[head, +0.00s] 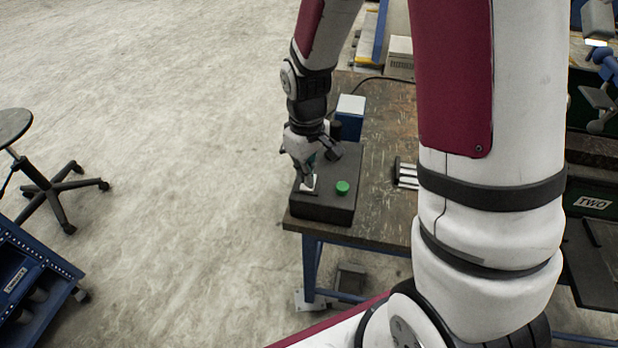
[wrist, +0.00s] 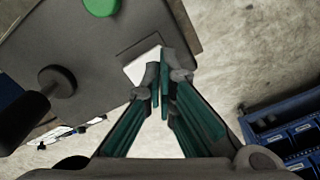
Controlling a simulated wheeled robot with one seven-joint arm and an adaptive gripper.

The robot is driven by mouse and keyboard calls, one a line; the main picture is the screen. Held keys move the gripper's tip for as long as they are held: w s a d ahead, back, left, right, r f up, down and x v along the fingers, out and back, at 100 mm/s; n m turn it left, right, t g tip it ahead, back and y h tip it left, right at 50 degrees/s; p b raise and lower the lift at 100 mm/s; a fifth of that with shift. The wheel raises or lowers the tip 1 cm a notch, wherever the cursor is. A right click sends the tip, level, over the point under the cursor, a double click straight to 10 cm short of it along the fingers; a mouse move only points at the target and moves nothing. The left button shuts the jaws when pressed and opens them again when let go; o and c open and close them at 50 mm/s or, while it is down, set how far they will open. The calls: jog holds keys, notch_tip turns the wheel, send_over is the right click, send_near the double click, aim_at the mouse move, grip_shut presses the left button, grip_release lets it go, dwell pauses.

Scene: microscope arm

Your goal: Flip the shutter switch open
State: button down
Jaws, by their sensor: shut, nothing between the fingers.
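The shutter switch (head: 309,184) is a small white lever on a dark plate, on top of a dark control box (head: 322,213) at the table's near left corner. In the wrist view the white switch (wrist: 143,68) lies just left of the fingertips and is partly covered by them. My gripper (head: 304,180) points down over the switch with its fingers together and nothing between them. In the wrist view my gripper's fingertips (wrist: 160,82) are right at the switch's edge. I cannot tell whether they touch it.
A green button (head: 342,187) sits right of the switch, and a dark knob (wrist: 57,81) rises from the same box. A blue and white block (head: 350,113) stands behind. White slotted parts (head: 406,174) lie on the table (head: 385,212). Floor is open on the left, past a stool (head: 50,180).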

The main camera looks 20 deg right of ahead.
jog(key=shift+r+p, duration=1.65)
jog(key=shift+r, duration=1.25)
jog(key=s+r+m+t, duration=0.1)
jog(key=s+r, duration=0.2)
jog(key=r, duration=0.4)
jog(key=s+r+m+t, duration=0.1)
jog(key=s+r, duration=0.2)
jog(key=r, duration=0.4)
jog(key=s+r+m+t, duration=0.2)
jog(key=s+r, duration=0.6)
jog(key=s, duration=0.5)
jog(key=shift+s+r+m+t, duration=0.35)
jog(key=shift+s+m+t, duration=0.05)
jog(key=shift+t, duration=0.2)
jog(key=shift+d, duration=0.1)
